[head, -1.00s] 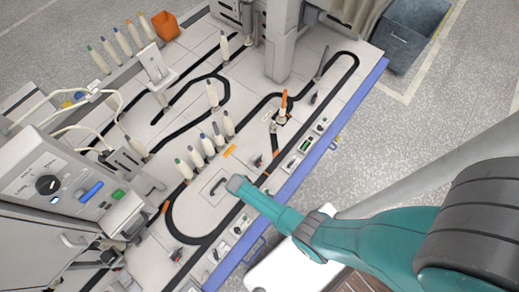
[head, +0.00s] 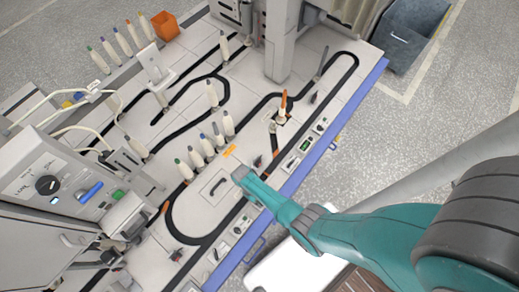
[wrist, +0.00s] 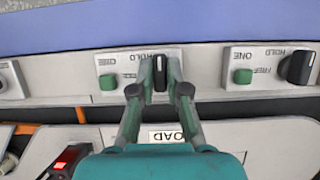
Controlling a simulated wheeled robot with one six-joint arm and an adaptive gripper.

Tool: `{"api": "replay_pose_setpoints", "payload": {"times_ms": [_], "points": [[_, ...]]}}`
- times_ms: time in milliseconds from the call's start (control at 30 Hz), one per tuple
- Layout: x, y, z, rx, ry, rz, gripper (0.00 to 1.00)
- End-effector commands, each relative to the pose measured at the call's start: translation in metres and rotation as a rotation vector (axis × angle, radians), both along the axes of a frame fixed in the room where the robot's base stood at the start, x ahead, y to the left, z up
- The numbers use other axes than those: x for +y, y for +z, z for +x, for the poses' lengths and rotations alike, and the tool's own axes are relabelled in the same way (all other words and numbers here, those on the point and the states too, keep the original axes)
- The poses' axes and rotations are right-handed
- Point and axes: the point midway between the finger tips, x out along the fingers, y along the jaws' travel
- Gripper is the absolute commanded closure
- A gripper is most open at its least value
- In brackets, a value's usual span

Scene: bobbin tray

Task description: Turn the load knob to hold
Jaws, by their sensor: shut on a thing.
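In the wrist view, a black knob (wrist: 159,72) stands on a pale panel (wrist: 188,62) with a green button (wrist: 108,82) to its left. HOLD is printed between the button and the knob. A label ending in OAD (wrist: 167,136) shows below, partly covered by my gripper. My gripper (wrist: 159,80) has its two fingertips closed around the knob, one on each side. The knob looks roughly upright in this view; its exact pointing is hard to tell. In the head view my gripper (head: 240,175) is low at the table's front edge, and the knob there cannot be made out.
To the right, a similar panel has another green button (wrist: 243,76) and black knob (wrist: 297,67). A red-lit switch (wrist: 68,156) is at lower left. Several bobbins (head: 208,146) stand on the table beyond my gripper. A blue edge strip (head: 353,110) runs along the front.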

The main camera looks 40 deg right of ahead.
Motion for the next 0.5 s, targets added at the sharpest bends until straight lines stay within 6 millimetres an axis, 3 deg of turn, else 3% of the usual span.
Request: {"api": "replay_pose_setpoints", "payload": {"times_ms": [267, 300, 400, 500], "points": [[0.0002, -0.0002, -0.0002, -0.001, -0.002, 0.0, 1.0], [0.0002, -0.0003, -0.0003, -0.001, -0.002, 0.0, 0.83], [0.0001, -0.0003, -0.0003, 0.0, -0.001, 0.001, 0.6], [0.0001, -0.0002, -0.0002, 0.0, -0.001, 0.001, 0.6]]}}
